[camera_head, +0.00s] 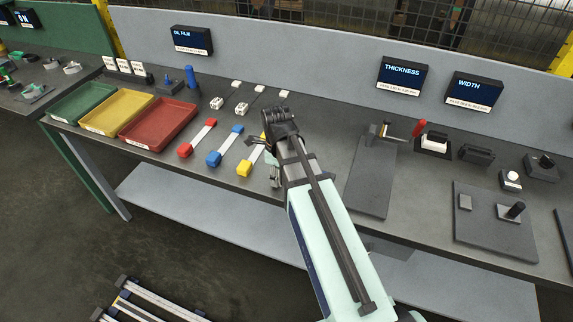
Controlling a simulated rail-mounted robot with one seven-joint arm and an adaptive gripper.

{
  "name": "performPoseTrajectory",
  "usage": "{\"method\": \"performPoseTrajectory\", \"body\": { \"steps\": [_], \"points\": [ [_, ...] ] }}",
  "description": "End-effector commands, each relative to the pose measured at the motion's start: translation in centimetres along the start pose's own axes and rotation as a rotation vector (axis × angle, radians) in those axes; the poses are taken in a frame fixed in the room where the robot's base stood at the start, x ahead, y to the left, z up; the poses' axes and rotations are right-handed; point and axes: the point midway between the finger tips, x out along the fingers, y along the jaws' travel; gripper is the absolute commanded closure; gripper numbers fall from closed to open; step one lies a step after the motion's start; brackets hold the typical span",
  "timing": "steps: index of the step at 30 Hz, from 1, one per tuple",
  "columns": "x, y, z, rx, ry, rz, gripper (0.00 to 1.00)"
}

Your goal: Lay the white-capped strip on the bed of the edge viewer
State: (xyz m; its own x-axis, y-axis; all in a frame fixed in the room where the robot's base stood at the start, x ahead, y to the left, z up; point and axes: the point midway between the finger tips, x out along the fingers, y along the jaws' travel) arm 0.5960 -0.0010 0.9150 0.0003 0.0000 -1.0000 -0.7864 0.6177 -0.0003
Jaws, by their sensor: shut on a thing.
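My gripper (271,160) is low over the middle of the bench, right of the yellow-capped strip, with my arm partly covering it. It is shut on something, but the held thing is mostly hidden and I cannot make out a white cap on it. The strips with a red cap (185,150), a blue cap (214,158) and a yellow cap (244,168) lie side by side to its left. No fixture is labelled as the edge viewer. A long dark plate (370,180) with a small device at its back lies to the right of my arm.
Green (84,105), yellow (116,112) and red (158,123) trays stand at the left. Small white-topped pieces (242,108) lie behind the strips. A dark block with a white part (434,144), a red cylinder (418,128) and another plate (490,235) occupy the right.

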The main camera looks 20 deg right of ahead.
Motion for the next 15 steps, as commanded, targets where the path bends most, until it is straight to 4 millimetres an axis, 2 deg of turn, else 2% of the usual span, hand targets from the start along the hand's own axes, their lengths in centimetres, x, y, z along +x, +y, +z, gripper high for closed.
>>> {"method": "performPoseTrajectory", "body": {
  "steps": [15],
  "points": [
    [-3.3, 0.0, 0.0, 0.000, 0.000, -0.001, 0.88]
  ]
}}
